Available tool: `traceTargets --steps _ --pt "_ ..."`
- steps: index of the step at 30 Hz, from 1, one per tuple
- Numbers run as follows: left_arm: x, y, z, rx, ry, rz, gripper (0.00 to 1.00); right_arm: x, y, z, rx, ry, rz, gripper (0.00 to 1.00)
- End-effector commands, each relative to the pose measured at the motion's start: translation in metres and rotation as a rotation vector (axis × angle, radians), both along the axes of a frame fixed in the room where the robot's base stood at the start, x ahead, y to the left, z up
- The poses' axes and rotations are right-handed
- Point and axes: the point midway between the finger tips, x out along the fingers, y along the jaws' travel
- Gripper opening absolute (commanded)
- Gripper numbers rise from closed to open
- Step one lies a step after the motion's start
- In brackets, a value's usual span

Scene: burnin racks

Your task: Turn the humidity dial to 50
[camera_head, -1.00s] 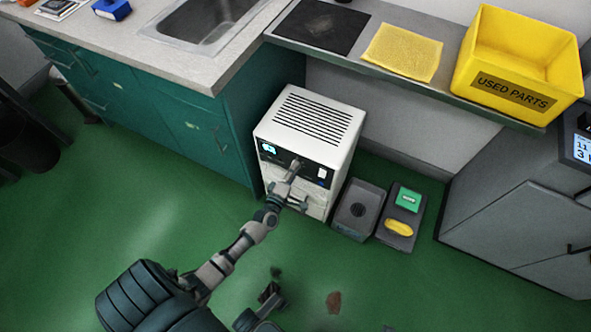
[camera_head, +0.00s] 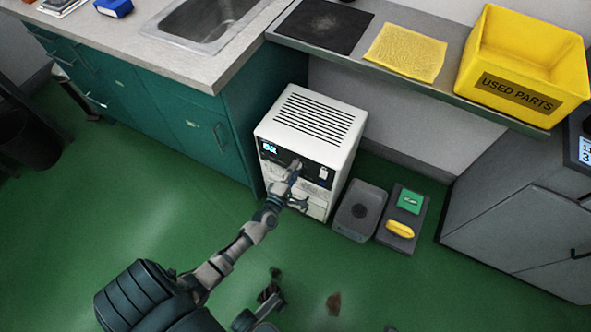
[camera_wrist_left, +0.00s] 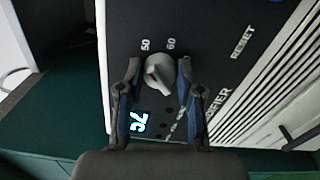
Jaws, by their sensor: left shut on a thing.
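The white humidifier cabinet (camera_head: 310,140) stands on the floor with a dark control panel. In the left wrist view, its grey humidity dial (camera_wrist_left: 158,72) sits between the printed marks 50 and 60. A small lit display (camera_wrist_left: 138,122) is beside the dial, its digits turned sideways and hard to read; it also shows in the head view (camera_head: 269,147). My left gripper (camera_wrist_left: 159,68) has one finger on each side of the dial and is shut on it. In the head view, my left gripper (camera_head: 295,168) reaches the panel and hides the dial.
Two grey trays (camera_head: 360,211) stand on the floor right of the cabinet, one holding green and yellow items. Teal cupboards (camera_head: 170,130) stand to the left. A shelf with a yellow used parts bin (camera_head: 520,65) is above. Green floor in front is open.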

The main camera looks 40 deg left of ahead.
Motion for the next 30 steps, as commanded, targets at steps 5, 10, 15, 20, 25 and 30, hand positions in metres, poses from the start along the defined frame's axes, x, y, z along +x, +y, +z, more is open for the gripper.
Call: traceTargets --steps 5,10,15,20,25,30 --pt "-0.003 0.003 -0.006 0.001 0.010 0.004 0.61 0.000 0.000 -0.003 0.000 0.006 0.000 0.00" --pt "-0.002 0.001 -0.003 0.002 0.006 0.002 0.61 0.000 0.001 -0.005 0.000 0.014 0.000 0.00" --pt "-0.006 0.000 -0.003 0.002 0.006 0.001 0.61 -0.002 0.000 -0.004 0.003 0.012 -0.001 0.00" --pt "-0.029 -0.006 -0.003 0.001 0.007 0.001 0.61 -0.002 0.000 -0.003 0.003 0.009 0.000 0.00" --pt "-0.068 -0.014 -0.005 0.000 0.009 0.002 0.61 -0.002 0.001 -0.002 0.001 0.008 0.000 0.00" --pt "-0.099 -0.021 -0.005 0.000 0.010 0.002 0.61 -0.001 0.001 -0.002 0.000 0.007 0.001 0.00"
